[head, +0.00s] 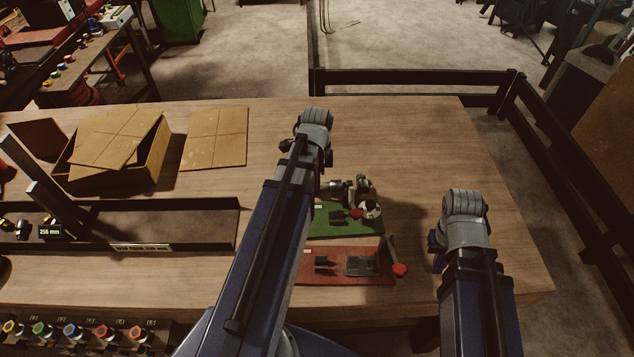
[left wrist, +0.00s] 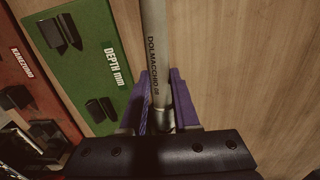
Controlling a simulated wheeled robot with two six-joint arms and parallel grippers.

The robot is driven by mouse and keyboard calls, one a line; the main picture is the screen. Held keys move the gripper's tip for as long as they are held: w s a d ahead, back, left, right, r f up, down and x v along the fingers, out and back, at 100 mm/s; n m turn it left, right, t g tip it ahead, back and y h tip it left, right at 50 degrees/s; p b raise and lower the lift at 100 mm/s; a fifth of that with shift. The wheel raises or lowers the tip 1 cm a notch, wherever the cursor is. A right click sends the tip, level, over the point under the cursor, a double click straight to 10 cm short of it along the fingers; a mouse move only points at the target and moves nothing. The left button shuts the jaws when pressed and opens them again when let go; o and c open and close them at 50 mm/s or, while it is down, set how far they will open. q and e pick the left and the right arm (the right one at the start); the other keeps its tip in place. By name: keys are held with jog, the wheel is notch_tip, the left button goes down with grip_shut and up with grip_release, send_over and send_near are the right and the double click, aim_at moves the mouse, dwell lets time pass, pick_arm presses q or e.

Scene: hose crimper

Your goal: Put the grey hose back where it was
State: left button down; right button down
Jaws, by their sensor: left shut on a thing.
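The grey hose (left wrist: 154,45), printed with dark lettering, runs down the left wrist view between the purple fingers of my left gripper (left wrist: 162,100). The left gripper is shut on it, beside the green board (left wrist: 72,28) marked "DEPTH mm". In the head view my left arm hides the hose and most of that gripper; metal parts show just right of the arm. My right gripper (head: 437,244) hangs at the right side of the table, apart from the boards. Its fingers are mostly hidden, and I cannot see whether they are open.
The green board also shows in the head view (head: 352,228), with a red board (head: 340,280) in front. A red-knobbed lever (head: 399,269) stands at its right. A long dark tray (head: 180,225) and a cardboard box (head: 145,165) lie left. The table's back right is clear.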

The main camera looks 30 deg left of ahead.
pick_arm(q)
grip_release()
dwell(0.7)
jog(key=shift+r, duration=0.15)
pick_arm(e)
jog(key=shift+r, duration=0.2)
pick_arm(q)
jog(key=shift+r+p, duration=3.85)
jog(key=shift+p, duration=0.15)
pick_arm(e)
notch_tip(320, 180, up, 8)
jog(key=shift+f, duration=0.15)
